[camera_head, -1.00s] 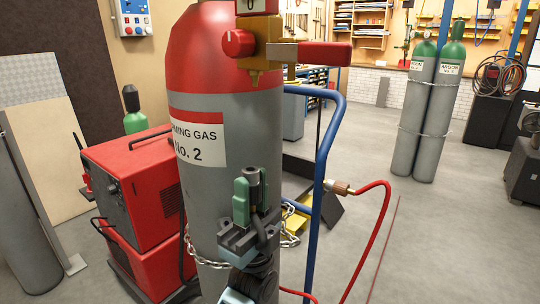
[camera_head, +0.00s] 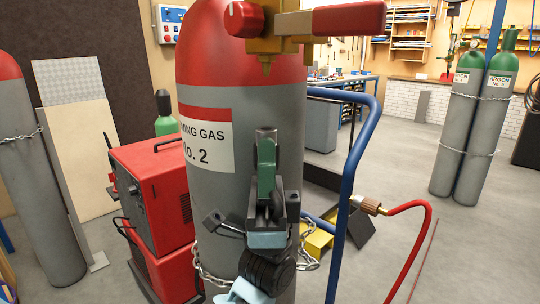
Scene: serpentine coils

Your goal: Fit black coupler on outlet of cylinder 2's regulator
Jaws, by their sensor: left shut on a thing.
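Cylinder 2 (camera_head: 240,90), grey with a red shoulder and a "No. 2" label, stands upright in the middle. Its brass regulator (camera_head: 285,40) is at the top, cut off by the picture's upper edge, with a red knob and a red bar. A tapered brass outlet (camera_head: 265,68) points down from it. My right gripper is not in view.
A blue trolley frame (camera_head: 359,150) stands right of the cylinder. A red hose (camera_head: 424,225) with a brass fitting (camera_head: 370,206) is beside it. A chain (camera_head: 309,250) goes round the cylinder. A red machine (camera_head: 153,190) is at left; green-topped argon cylinders (camera_head: 487,110) stand behind.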

